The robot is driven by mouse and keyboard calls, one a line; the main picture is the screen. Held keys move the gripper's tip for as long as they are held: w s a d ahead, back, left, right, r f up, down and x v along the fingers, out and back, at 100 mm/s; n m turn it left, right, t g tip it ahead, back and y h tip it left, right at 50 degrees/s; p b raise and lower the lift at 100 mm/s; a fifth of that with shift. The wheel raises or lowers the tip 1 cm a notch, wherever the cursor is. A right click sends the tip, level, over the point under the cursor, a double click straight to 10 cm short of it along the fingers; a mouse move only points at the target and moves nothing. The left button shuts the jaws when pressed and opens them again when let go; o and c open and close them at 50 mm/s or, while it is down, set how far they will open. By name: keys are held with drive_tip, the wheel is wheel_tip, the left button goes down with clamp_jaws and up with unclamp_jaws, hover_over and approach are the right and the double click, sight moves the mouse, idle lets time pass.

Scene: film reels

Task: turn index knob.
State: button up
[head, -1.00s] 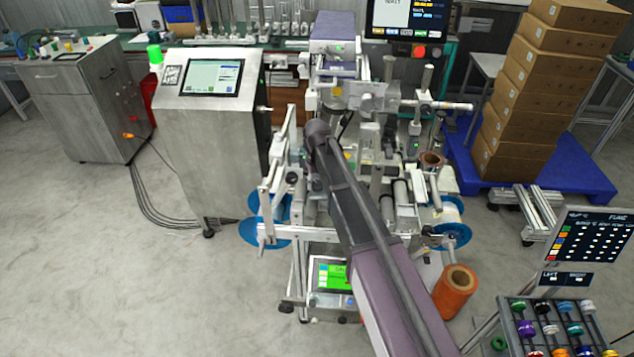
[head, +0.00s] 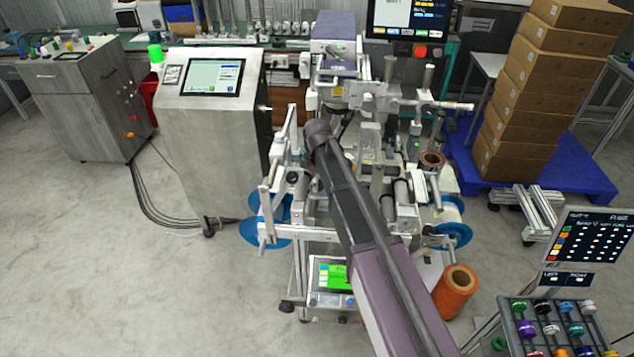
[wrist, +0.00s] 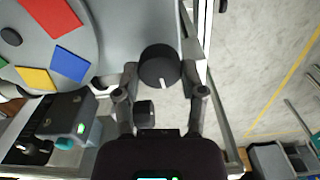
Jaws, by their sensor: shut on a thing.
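The index knob (wrist: 159,66) is a round black knob with a white pointer line, seen in the wrist view. The line points toward the bottom of the picture, toward my gripper. My gripper (wrist: 160,92) has one finger on each side of the knob and is shut on it. In the head view my arm reaches over the machine, and the knob and fingertips are hidden there.
In the wrist view a grey disc (wrist: 88,22) with red, yellow and blue patches lies at upper left. A dark box with a green light (wrist: 66,118) is at lower left. In the head view an orange roll (head: 456,291) and a stack of cartons (head: 530,100) stand at right.

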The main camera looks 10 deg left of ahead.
drive_tip(key=n, duration=0.4)
drive_tip(key=shift+n, duration=0.4)
drive_tip(key=o, duration=1.1)
drive_tip(key=shift+o, duration=0.2)
drive_tip(key=shift+m, duration=0.4)
